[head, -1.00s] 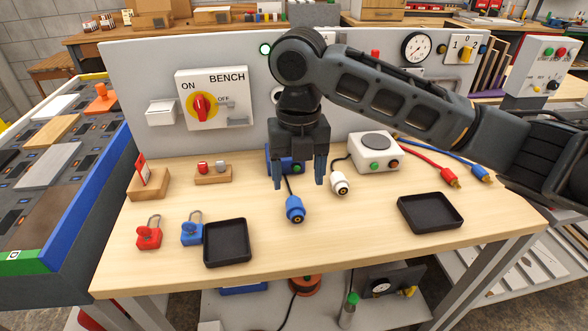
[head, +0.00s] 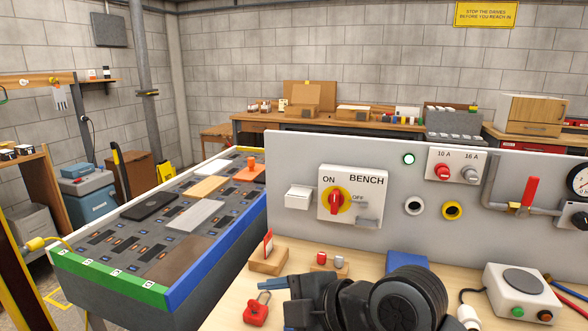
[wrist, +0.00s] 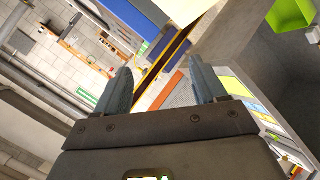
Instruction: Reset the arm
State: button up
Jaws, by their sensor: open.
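My gripper (head: 272,292) is low in the head view, over the front left part of the wooden bench top. Its fingers point left, and part of my arm hides the bench behind it. In the wrist view my gripper (wrist: 163,85) has its two blue-grey fingers well apart with nothing between them. A red padlock (head: 257,310) lies on the bench just below the fingers in the head view; I cannot tell whether they touch.
A bench panel (head: 300,152) with a red ON/OFF switch (head: 336,201) stands behind the bench. A white box with a round plate (head: 523,290) is at right. A dark board table (head: 165,270) with coloured edges is at left, with floor beyond it.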

jog(key=s+d+f+m+t+h, duration=0.4)
jog(key=s+d+f+m, duration=0.15)
jog(key=s+m, duration=0.55)
jog(key=s+d+f+m+t+h, duration=0.3)
jog(key=s+d+f+m+t, duration=0.15)
jog(key=s+d+m, duration=0.4)
jog(key=s+d+r+m+h, duration=0.1)
jog(key=s+d+r, duration=0.1)
jog(key=s, duration=0.4)
jog(key=s+d+r+m+h, duration=0.1)
jog(key=s+d+r, duration=0.1)
jog(key=s+d, duration=0.2)
jog(key=s+d+r+m+h, duration=0.1)
jog(key=s+d, duration=0.3)
jog(key=s, duration=0.5)
jog(key=shift+s+r+m, duration=0.15)
jog(key=shift+r+m, duration=0.2)
jog(key=shift+r, duration=0.05)
